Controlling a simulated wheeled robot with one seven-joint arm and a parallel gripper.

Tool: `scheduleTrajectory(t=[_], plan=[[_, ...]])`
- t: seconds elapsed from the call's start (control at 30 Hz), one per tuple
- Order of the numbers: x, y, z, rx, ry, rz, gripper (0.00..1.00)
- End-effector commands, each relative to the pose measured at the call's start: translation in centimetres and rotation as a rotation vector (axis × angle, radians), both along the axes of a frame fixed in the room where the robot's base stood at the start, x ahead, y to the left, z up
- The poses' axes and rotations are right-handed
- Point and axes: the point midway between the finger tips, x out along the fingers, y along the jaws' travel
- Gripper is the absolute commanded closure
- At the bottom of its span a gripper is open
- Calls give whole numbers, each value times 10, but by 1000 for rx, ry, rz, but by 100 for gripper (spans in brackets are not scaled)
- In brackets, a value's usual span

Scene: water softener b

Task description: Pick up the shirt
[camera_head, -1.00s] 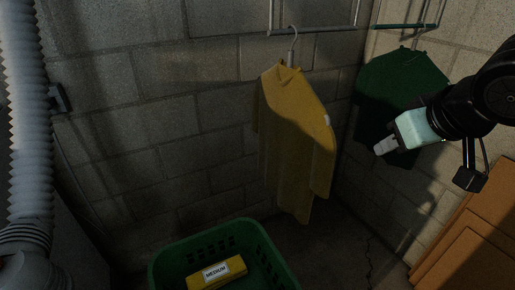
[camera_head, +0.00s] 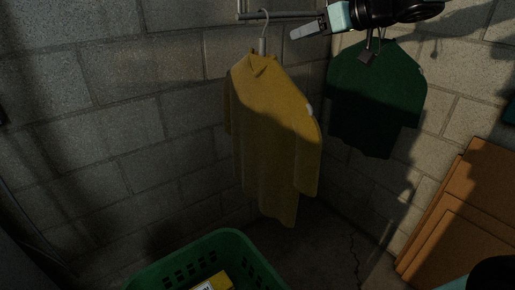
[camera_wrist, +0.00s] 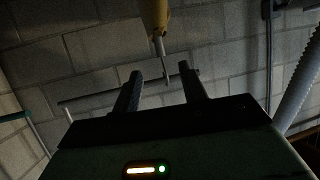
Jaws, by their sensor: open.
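A yellow shirt (camera_head: 272,135) hangs on a hanger (camera_head: 264,35) from a rail (camera_head: 285,15) on the block wall. A dark green shirt (camera_head: 376,95) hangs to its right near the corner. My gripper (camera_head: 298,31) is open, just right of the yellow shirt's hanger hook in the head view; I see no contact. In the wrist view, my gripper's two fingers (camera_wrist: 161,75) point toward the rail, and the hanger hook (camera_wrist: 160,48) shows between and beyond them. A bit of the yellow shirt (camera_wrist: 153,15) shows at the top there.
A green basket (camera_head: 226,240) with a yellow box (camera_head: 218,283) in it stands on the floor at the lower middle. A brown wooden panel (camera_head: 465,220) stands at the right. A pale ribbed hose (camera_wrist: 300,80) shows at the right in the wrist view.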

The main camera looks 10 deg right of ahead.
Motion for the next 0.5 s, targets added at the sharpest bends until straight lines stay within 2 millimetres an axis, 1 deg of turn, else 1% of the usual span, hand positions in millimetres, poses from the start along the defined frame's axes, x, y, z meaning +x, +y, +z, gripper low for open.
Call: scheduleTrajectory(t=[0.03, 0.1, 0.3, 0.5], plan=[[9, 6, -7, 2, 1, 3, 58], [20, 14, -13, 1, 2, 2, 58], [47, 32, -25, 1, 0, 2, 58], [59, 39, -30, 1, -1, 0, 58]])
